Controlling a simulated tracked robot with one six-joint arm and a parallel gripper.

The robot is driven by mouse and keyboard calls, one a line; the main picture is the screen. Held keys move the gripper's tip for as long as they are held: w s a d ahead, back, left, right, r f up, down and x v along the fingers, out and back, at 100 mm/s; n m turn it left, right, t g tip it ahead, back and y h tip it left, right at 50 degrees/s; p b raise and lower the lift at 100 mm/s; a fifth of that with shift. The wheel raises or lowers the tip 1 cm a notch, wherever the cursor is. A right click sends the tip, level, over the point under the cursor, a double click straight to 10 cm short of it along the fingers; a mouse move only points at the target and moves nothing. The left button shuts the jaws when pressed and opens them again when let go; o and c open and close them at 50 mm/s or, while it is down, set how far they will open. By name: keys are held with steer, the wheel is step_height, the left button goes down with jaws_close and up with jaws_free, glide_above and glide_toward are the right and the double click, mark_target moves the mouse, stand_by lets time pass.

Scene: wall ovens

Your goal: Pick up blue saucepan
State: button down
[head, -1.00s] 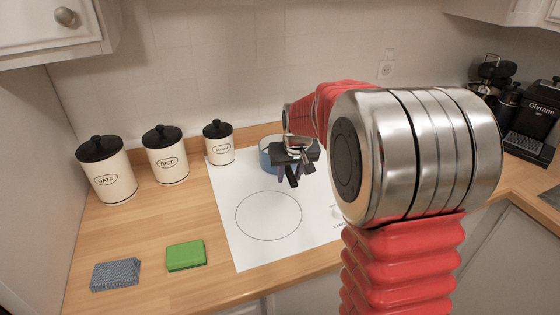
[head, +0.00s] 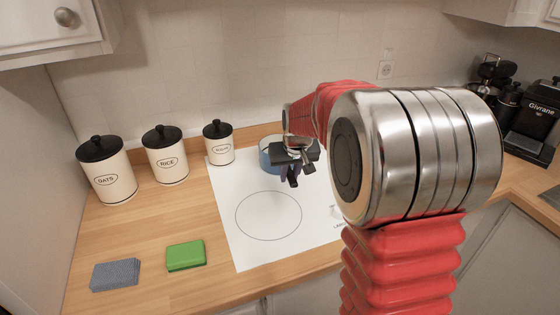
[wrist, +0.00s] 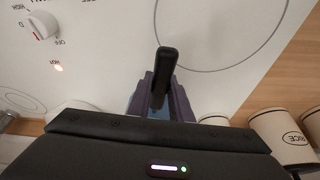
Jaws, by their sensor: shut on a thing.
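The blue saucepan (head: 268,160) stands on the back part of the white cooktop, with its rim and left side showing in the head view. My gripper (head: 291,173) is in front of it and covers much of it. In the wrist view, my gripper's purple fingers (wrist: 161,100) are shut on the saucepan's black handle (wrist: 167,62), one on each side. The handle points away from the gripper there. A small blue part of the pan shows between the fingers. Most of the pan is hidden in the wrist view.
The white cooktop (head: 235,215) has a clear front burner ring. Canisters for oats (head: 108,178), rice (head: 167,160) and a smaller one (head: 219,145) stand to the left. A green sponge (head: 186,255) and a grey-blue one (head: 115,274) lie at front left. A coffee machine (head: 535,115) stands far right.

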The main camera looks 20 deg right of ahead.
steer(key=shift+r, duration=0.3)
stand_by(0.7)
steer(key=shift+r, duration=4.75)
